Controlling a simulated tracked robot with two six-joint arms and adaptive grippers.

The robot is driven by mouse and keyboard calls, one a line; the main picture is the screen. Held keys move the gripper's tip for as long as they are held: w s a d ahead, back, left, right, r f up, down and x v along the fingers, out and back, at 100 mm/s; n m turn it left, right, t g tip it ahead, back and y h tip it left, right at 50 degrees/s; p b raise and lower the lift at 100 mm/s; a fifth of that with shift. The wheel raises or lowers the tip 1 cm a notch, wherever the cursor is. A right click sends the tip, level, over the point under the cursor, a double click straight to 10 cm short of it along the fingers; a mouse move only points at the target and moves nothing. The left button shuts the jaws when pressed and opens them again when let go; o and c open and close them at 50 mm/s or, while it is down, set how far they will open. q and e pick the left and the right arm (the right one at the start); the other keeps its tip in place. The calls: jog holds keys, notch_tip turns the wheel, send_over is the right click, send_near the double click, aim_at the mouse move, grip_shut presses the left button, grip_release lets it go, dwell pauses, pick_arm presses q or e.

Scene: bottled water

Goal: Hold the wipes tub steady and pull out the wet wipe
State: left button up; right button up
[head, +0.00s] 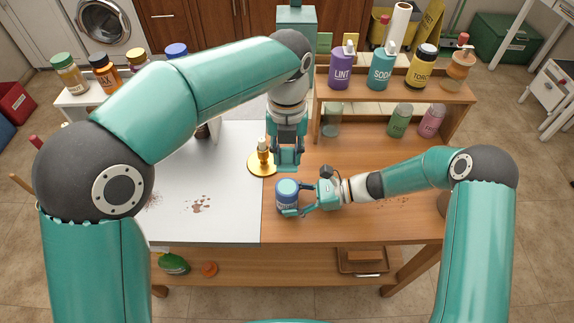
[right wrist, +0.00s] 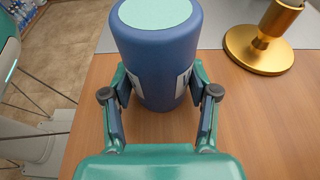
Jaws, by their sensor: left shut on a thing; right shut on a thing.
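The wipes tub (head: 287,197), blue with a paler lid top, stands upright on the wooden part of the table. My right gripper (head: 296,208) is shut around its side. In the right wrist view, the tub (right wrist: 160,62) sits between both fingers (right wrist: 160,92), with white label patches beside the pads. Its flat mint top shows no wipe sticking out. My left gripper (head: 287,162) points down, behind and above the tub, apart from it. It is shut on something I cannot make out. I cannot make out the wet wipe in either view.
A brass stand (head: 257,168) with a pale top is close left of my left gripper; its base also shows in the right wrist view (right wrist: 258,52). Brown stains (head: 199,205) mark the white board. A shelf (head: 400,93) with bottles stands back right.

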pick_arm(q)
jog(key=shift+r, duration=0.95)
pick_arm(e)
jog(key=o, duration=1.1)
jog(key=shift+o, duration=0.2)
jog(key=shift+d, duration=0.1)
